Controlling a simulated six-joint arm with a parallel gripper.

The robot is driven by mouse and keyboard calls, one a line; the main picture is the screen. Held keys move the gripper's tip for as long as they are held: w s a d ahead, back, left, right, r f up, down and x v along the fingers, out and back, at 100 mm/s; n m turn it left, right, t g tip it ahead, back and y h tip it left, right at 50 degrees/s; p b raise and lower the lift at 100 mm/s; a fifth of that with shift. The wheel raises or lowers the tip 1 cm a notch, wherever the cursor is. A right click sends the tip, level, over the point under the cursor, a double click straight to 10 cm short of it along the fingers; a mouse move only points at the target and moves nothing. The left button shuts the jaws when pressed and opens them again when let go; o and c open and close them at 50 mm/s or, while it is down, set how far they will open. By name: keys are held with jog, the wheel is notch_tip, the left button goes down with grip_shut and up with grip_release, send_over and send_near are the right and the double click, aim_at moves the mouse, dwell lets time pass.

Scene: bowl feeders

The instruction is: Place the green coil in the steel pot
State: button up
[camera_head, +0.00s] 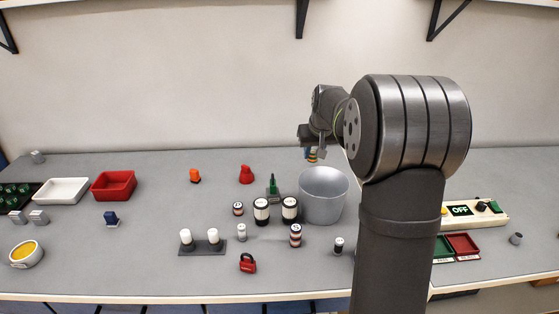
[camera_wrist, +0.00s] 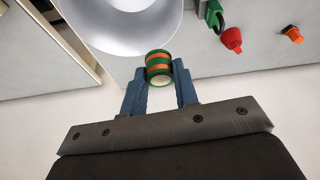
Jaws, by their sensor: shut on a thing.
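The green coil (camera_wrist: 158,68), with green and orange bands, is held between the two fingers of my gripper (camera_wrist: 160,80) in the wrist view. In the head view my gripper (camera_head: 313,152) is shut on the coil (camera_head: 312,157), partly hidden by the fingers. The steel pot (camera_head: 323,198) stands upright on the table, and the gripper and coil are above its back rim. In the wrist view the pot (camera_wrist: 92,38) lies just beyond the coil, which appears at the edge of its rim. Whether the coil is over the opening I cannot tell.
Black-and-white cylinders (camera_head: 261,212) stand close to the pot's left, near a green-topped item (camera_head: 273,187). A control box (camera_head: 474,212) is at the right. The table behind the red tray (camera_head: 114,185) is clear.

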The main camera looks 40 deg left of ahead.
jog(key=w+d+r+m, duration=0.1)
jog(key=w+d+m, duration=0.1)
jog(key=d, duration=0.2)
notch_tip(320, 180, down, 10)
jog(key=shift+s+a+f+t, duration=0.15)
jog(key=shift+s+t, duration=0.05)
jog(key=shift+t, duration=0.1)
dwell(0.3)
jog(key=o, duration=1)
jog(key=shift+o, duration=0.2)
notch_tip(320, 180, up, 7)
